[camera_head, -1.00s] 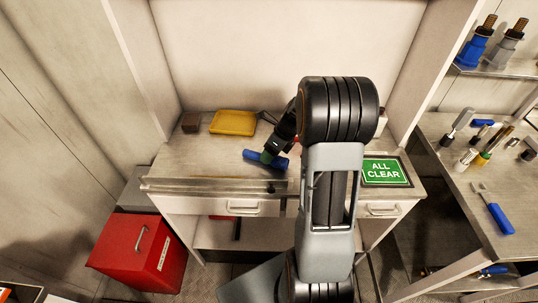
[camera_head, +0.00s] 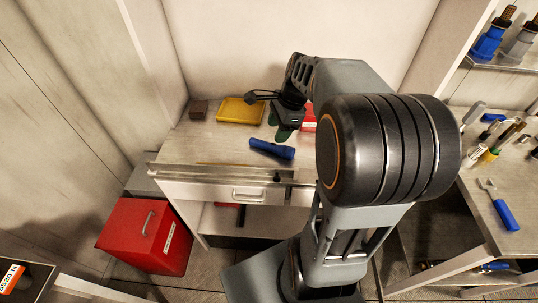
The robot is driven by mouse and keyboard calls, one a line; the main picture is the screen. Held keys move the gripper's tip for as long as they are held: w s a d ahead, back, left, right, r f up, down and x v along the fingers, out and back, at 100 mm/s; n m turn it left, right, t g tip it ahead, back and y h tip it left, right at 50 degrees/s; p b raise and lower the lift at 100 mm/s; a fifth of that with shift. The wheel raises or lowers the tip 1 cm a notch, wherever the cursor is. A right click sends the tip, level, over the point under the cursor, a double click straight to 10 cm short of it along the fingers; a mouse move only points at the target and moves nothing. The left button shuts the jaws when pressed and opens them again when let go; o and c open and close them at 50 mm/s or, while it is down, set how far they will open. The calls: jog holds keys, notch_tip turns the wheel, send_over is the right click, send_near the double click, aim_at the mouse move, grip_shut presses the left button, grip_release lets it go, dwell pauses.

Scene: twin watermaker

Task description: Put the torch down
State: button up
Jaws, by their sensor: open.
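The blue torch (camera_head: 272,149) lies on its side on the metal worktop (camera_head: 205,150), near its front edge. My gripper (camera_head: 283,134) is open and empty, just behind the torch, with a visible space between them. The fingertips point down towards the worktop; whether they touch it I cannot tell. My own arm covers the right part of the worktop.
A yellow tray (camera_head: 241,111) and a small brown block (camera_head: 199,109) stand at the back left of the worktop. A red item (camera_head: 309,118) shows partly behind my arm. A red box (camera_head: 146,236) stands on the floor at left. The worktop's left part is clear.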

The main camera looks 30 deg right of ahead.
jog(key=s+a+n+t+h, duration=0.2)
jog(key=s+a+n, duration=0.7)
jog(key=n, duration=1)
jog(key=shift+s+f+n+h, duration=0.15)
jog(key=shift+s+n+h, duration=0.25)
jog(key=shift+s+h, duration=0.1)
